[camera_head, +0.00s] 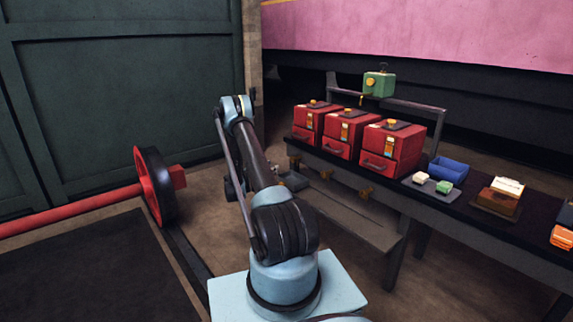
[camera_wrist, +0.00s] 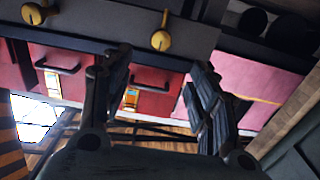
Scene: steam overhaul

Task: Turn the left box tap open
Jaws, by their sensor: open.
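Three red boxes stand in a row on a dark bench, with brass taps along its front edge below them. The left box (camera_head: 315,119) has its tap (camera_head: 295,161) at the bench's left end. The wrist view is upside down: the left box (camera_wrist: 158,98) hangs below its tap (camera_wrist: 161,40), a round brass knob with a short stem. My gripper (camera_wrist: 162,64) is open and empty, its dark fingers on either side of the line to that tap. I see no contact. In the head view the gripper is largely hidden by my arm.
The middle tap (camera_wrist: 33,13) is beside it. A lower shelf (camera_head: 350,222) juts out below the bench. A green box (camera_head: 378,84) stands on the rail behind. A blue tray (camera_head: 447,170) and small blocks lie to the right. A red axle with a wheel (camera_head: 157,187) is left.

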